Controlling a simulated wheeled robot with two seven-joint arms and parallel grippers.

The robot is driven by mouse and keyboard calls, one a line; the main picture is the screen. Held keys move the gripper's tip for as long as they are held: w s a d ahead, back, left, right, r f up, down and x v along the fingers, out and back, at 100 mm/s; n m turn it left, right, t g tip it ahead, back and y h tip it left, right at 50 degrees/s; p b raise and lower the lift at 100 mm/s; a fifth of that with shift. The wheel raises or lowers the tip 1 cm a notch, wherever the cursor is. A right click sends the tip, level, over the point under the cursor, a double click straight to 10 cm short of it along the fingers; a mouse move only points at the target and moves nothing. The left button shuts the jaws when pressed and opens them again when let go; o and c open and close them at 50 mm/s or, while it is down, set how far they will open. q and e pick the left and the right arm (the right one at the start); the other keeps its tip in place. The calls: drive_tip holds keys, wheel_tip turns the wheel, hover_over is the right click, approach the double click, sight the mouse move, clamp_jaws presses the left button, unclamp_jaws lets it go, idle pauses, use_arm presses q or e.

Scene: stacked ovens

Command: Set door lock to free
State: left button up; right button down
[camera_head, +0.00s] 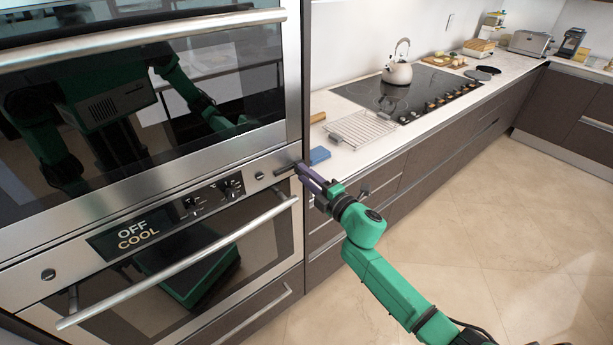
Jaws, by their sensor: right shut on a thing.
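Two steel ovens are stacked at the left. The lower oven's control panel (100,262) carries a dark display (136,233) reading OFF and COOL, with two dark knobs (212,194) to its right. The door lock (284,170) looks like a small dark lever at the panel's right end, beside a small round button (259,175). My right gripper (299,168) is shut on the door lock, reaching it from the right. Its fingers hide part of the lock, and I cannot read its setting. My left gripper is not in view.
The lower oven door is shut, its long bar handle (180,265) just below the panel. The tiled floor (500,240) is clear.

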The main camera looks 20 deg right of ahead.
drive_tip(key=c, duration=0.6)
unclamp_jaws()
drive_tip(key=shift+o, duration=0.2)
drive_tip(key=b+v, duration=0.3)
drive_tip(key=v, duration=1.1)
drive_tip(key=shift+s, duration=0.25)
drive_tip(key=shift+f, duration=0.1)
